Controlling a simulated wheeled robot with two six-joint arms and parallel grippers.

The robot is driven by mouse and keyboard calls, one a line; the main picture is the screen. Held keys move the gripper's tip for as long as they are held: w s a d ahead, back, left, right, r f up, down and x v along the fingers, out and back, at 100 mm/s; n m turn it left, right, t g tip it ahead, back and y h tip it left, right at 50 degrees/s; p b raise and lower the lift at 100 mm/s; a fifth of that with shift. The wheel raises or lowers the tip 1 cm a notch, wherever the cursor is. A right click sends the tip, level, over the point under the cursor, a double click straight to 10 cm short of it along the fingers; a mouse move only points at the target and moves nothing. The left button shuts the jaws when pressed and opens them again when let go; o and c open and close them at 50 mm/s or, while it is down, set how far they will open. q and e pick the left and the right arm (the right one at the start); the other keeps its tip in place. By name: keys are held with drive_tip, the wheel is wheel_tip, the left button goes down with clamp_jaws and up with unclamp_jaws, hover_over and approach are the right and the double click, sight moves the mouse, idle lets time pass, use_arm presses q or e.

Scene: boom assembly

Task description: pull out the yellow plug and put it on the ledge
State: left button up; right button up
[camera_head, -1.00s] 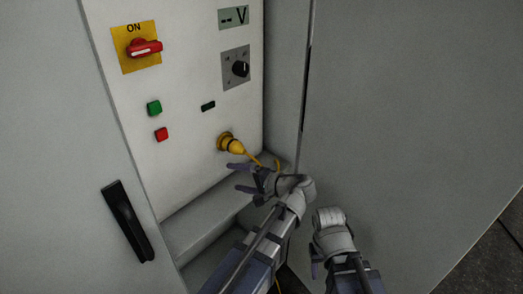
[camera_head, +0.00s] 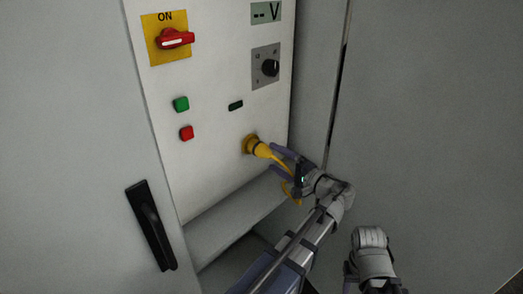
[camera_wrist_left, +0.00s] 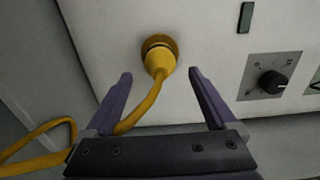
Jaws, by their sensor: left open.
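The yellow plug (camera_head: 262,150) sits in a round socket on the white panel, and its yellow cable hangs down from it. It also shows in the left wrist view (camera_wrist_left: 159,62), straight ahead. My left gripper (camera_head: 281,160) is open, with its fingers pointing at the plug. In the left wrist view the open fingers (camera_wrist_left: 161,74) lie on either side of the plug's line, apart from it, and the cable passes between them. The ledge (camera_head: 225,220) is the grey step below the panel. My right gripper is at the bottom edge, and its fingers are hidden.
The panel carries a red rotary switch on a yellow plate (camera_head: 174,40), a green button (camera_head: 181,104), a red button (camera_head: 187,133) and a black knob (camera_head: 269,68). A cabinet door with a black handle (camera_head: 151,226) stands at left. A grey wall closes the right side.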

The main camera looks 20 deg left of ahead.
sight(260, 149)
use_arm(q)
drive_tip(key=shift+x, duration=3.8)
clamp_jaws()
drive_tip(key=shift+d, duration=0.1)
drive_tip(key=shift+v, duration=2.85)
